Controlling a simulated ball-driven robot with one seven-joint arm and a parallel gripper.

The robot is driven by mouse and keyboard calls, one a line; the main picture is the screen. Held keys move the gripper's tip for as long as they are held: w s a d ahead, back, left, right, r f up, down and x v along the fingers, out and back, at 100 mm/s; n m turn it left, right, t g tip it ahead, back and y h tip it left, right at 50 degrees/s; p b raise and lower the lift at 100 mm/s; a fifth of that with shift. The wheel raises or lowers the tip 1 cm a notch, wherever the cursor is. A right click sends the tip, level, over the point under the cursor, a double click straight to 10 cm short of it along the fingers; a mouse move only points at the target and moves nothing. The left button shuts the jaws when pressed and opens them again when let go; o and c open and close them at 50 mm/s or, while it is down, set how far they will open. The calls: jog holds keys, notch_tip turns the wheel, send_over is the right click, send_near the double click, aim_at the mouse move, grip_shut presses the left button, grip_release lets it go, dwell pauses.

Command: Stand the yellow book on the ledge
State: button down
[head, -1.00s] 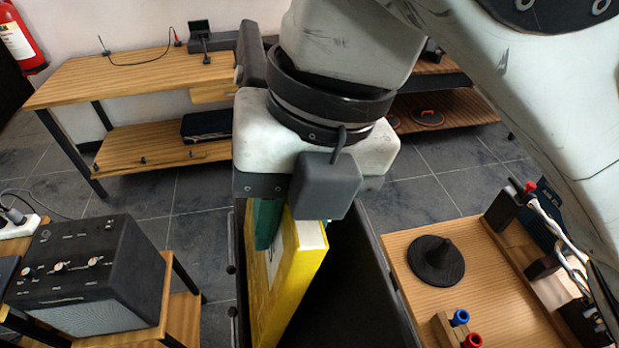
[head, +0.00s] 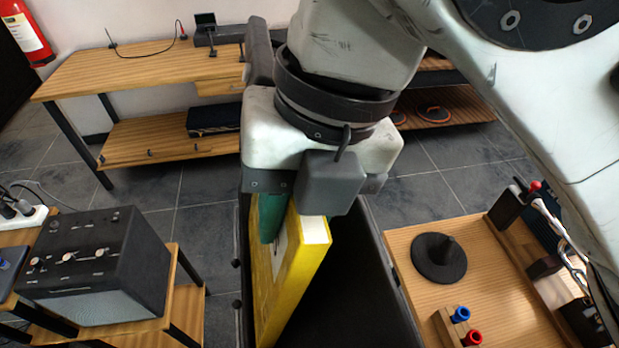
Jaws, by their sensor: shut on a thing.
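The yellow book (head: 296,273) hangs upright below my gripper (head: 283,222), its white page block showing at the top right edge. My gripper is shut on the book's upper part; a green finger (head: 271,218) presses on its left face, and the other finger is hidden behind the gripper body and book. The book is in or over a dark open bin (head: 383,290). Its lower end runs out of the frame. I cannot make out which surface is the ledge.
A black amplifier-like box (head: 100,265) sits on a wooden stand at left.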

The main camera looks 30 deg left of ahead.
jog(key=shift+b+x, duration=0.75)
jog(key=shift+x, duration=0.65)
dwell(0.6)
jog(key=c, duration=0.8)
grip_release()
jog(key=v, duration=1)
jog(key=shift+w+r, duration=0.1)
jog(key=shift+r, duration=0.25)
